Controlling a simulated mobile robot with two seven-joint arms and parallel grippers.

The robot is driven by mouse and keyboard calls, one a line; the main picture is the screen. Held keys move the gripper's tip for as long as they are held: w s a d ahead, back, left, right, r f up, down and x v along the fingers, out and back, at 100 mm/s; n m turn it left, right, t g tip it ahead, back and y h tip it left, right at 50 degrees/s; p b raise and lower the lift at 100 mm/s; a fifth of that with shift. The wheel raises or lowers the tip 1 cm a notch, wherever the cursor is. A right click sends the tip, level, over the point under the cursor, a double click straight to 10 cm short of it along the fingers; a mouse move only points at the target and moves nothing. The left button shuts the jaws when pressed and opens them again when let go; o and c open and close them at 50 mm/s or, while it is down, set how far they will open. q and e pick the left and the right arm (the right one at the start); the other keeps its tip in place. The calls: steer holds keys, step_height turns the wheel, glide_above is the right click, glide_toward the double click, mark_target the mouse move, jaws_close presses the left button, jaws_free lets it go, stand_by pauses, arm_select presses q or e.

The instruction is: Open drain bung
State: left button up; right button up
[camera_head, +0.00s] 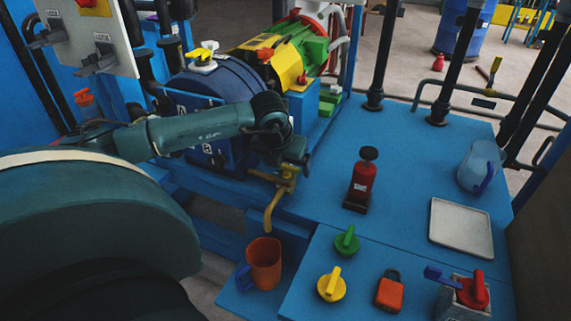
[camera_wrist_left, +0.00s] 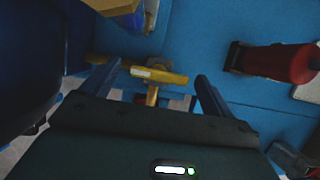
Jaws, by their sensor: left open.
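A brass drain tap (camera_head: 270,212) sticks out from the blue frame below the blue vessel (camera_head: 205,112), its curved spout pointing down. I take it as the drain bung; its yellow T-shaped handle shows in the left wrist view (camera_wrist_left: 158,75). My left gripper (camera_head: 292,160) is at the tap's top. In the left wrist view my left gripper (camera_wrist_left: 153,82) is open, one finger on each side of the handle, with gaps and no clear contact. The gripper partly hides the tap's upper part in the head view. My right gripper is not in view.
An orange mug (camera_head: 264,262) stands below the spout. Green (camera_head: 347,242) and yellow (camera_head: 331,285) knobs and an orange padlock (camera_head: 390,291) lie on the front shelf. A red bottle (camera_head: 362,182), white tray (camera_head: 461,229) and clear jug (camera_head: 480,164) stand to the right.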

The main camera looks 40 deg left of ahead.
arm_select(q)
steer(key=shift+c, duration=0.4)
steer(key=c, duration=0.9)
